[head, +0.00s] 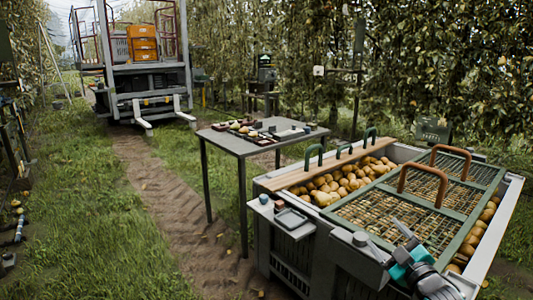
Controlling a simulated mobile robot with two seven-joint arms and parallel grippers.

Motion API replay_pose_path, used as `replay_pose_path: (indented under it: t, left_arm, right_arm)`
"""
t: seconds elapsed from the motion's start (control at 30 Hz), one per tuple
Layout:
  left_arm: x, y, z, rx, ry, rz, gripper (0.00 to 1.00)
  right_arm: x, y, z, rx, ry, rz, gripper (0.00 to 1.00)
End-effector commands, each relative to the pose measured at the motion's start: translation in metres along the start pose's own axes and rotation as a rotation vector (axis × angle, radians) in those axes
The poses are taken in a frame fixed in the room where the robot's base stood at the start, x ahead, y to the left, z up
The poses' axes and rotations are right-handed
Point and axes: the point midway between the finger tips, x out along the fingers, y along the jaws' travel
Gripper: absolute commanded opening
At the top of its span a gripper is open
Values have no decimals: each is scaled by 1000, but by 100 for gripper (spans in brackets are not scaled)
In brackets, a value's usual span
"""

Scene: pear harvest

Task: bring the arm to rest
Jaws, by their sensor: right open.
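My right gripper (380,232) is at the lower right of the head view, with teal and grey parts. Its two fingers are spread apart, with nothing visible between them. It is over the near edge of a large grey bin (330,252), close to the green-framed mesh lid (362,221). I cannot tell whether it touches the bin or lid. The bin holds many yellow-brown pears (345,180). My left gripper is not in view.
A wooden board (300,177) with green handles lies across the bin. A small grey tray (291,218) sits at the bin's left corner. A dark table (243,144) with small items stands behind. A lift platform (150,75) with orange crates is farther back. Grass at left is mostly clear.

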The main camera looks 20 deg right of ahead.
Motion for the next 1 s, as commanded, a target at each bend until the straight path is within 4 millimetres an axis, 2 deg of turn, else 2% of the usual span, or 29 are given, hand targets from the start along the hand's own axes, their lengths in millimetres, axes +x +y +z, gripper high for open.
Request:
replay_pose_path:
  t: [0.03,0.1,0.2,0.3,0.4,0.6,1.0]
  left_arm:
    - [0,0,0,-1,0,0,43]
    - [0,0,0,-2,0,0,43]
    - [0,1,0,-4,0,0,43]
    - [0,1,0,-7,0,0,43]
    - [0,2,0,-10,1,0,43]
    - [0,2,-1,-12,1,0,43]
    - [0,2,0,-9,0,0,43]
  right_arm:
    - [-16,-38,-4,22,-30,-102,78]
    - [-41,-85,-10,57,-82,-229,78]
    - [-82,-142,-19,103,-161,-386,78]
    - [-123,-184,-28,144,-237,-506,78]
    - [-162,-215,-39,179,-306,-601,78]
    - [-238,-257,-63,244,-442,-754,78]
    - [-233,-300,-116,591,-485,-644,78]
